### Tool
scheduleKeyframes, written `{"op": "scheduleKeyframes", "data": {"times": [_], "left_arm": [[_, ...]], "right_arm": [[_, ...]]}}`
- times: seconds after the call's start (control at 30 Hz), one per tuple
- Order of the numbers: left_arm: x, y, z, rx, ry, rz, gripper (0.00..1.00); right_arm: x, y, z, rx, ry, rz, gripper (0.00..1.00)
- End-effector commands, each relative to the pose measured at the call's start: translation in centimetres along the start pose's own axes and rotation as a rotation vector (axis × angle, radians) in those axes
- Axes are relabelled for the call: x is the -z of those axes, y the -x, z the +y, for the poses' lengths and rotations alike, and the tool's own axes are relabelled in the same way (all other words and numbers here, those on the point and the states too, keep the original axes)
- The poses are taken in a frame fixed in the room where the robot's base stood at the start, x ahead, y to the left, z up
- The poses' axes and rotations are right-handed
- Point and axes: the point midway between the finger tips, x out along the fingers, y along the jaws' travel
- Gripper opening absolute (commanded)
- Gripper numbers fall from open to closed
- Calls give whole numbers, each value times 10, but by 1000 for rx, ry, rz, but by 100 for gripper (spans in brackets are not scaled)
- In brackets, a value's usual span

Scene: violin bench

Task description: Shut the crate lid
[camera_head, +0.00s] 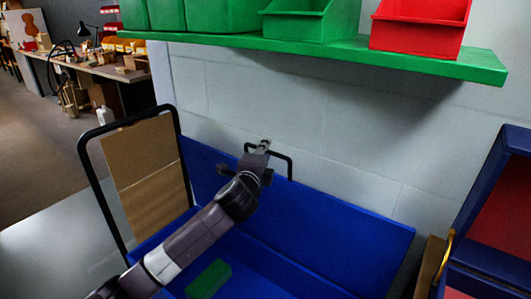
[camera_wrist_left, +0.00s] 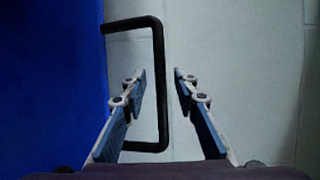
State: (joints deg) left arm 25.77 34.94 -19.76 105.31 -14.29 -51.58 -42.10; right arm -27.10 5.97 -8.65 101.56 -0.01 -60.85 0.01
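The blue crate's lid (camera_head: 345,228) stands raised at the back, close to the pale wall, with a black handle (camera_head: 290,167) at its top edge. My left gripper (camera_head: 263,148) is at this handle. In the left wrist view, the left gripper (camera_wrist_left: 160,78) is open, with the handle's long bar (camera_wrist_left: 160,100) between its fingers and gaps visible on both sides. The lid (camera_wrist_left: 50,85) fills the left of that view. A green block (camera_head: 208,279) lies inside the crate, partly behind my left arm. My right gripper is not in view.
A green shelf (camera_head: 440,62) with green bins and a red bin (camera_head: 420,25) hangs above the lid. A black-framed brown panel (camera_head: 145,170) stands at the crate's left. A blue and red box (camera_head: 500,200) stands at the right.

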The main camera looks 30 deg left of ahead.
Motion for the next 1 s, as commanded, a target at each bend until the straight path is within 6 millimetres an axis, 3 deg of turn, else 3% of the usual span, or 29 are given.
{"op": "scheduleKeyframes", "data": {"times": [0.37, 0.63, 1.0], "left_arm": [[0, -6, 0, -1, 0, 1, 27], [0, -6, 0, -1, 0, 1, 0], [0, -6, 1, -2, 0, 0, 0]], "right_arm": [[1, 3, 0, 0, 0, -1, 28], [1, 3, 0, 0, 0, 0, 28], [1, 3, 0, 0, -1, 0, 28]]}}
